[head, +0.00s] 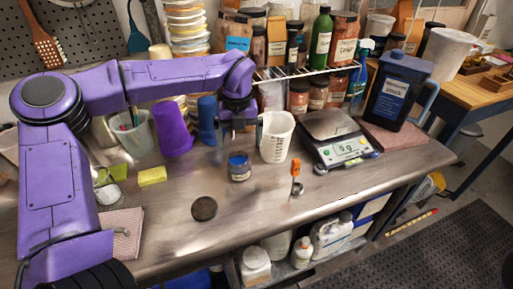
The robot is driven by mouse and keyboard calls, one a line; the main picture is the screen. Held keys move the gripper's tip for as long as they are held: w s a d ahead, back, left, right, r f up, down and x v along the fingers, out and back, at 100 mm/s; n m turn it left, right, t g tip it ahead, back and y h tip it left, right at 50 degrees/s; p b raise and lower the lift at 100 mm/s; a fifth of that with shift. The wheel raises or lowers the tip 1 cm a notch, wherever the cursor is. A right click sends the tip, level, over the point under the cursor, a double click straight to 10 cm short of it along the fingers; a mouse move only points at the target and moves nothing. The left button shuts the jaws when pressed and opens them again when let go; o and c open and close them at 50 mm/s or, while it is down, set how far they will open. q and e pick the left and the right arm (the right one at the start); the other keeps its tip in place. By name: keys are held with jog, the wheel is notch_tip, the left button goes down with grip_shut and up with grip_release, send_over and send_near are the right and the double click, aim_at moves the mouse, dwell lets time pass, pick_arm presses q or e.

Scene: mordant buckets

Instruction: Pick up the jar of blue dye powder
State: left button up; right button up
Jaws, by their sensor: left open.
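The jar of blue dye powder (238,167) is a small clear jar with blue contents and a label. It stands upright and appears uncovered on the steel bench. My left gripper (237,128) is open and points down above and slightly behind the jar in the picture, apart from it. Nothing shows between its fingers. A dark round disc, perhaps a lid (204,208), lies flat on the bench in front of the jar. My right gripper is not in view.
A white measuring jug (276,137) stands close right of the jar. A scale (338,138) is farther right, and an orange-handled tool (296,175) stands nearer. The bench front (165,235) is mostly clear.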

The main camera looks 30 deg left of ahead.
aim_at(238, 165)
pick_arm(q)
notch_tip(238, 165, down, 4)
jog(key=shift+r+p, duration=0.2)
jog(key=shift+p, duration=0.2)
jog(key=s, duration=0.1)
jog(key=s+f+p, duration=0.1)
jog(key=s, duration=0.1)
jog(key=shift+s+a+f, duration=0.1)
jog(key=shift+s+f, duration=0.05)
jog(key=shift+f, duration=0.25)
jog(key=w+f, duration=0.2)
jog(key=f, duration=0.1)
jog(key=f+p, duration=0.1)
jog(key=f, duration=0.1)
jog(key=shift+w, duration=0.4)
jog(key=shift+s+r, duration=0.15)
jog(key=shift+s, duration=0.1)
jog(key=shift+s+r, duration=0.2)
jog(key=shift+s, duration=0.1)
jog(key=c, duration=0.5)
jog(key=shift+s, duration=0.1)
jog(key=c, duration=0.5)
jog(key=shift+w, duration=0.25)
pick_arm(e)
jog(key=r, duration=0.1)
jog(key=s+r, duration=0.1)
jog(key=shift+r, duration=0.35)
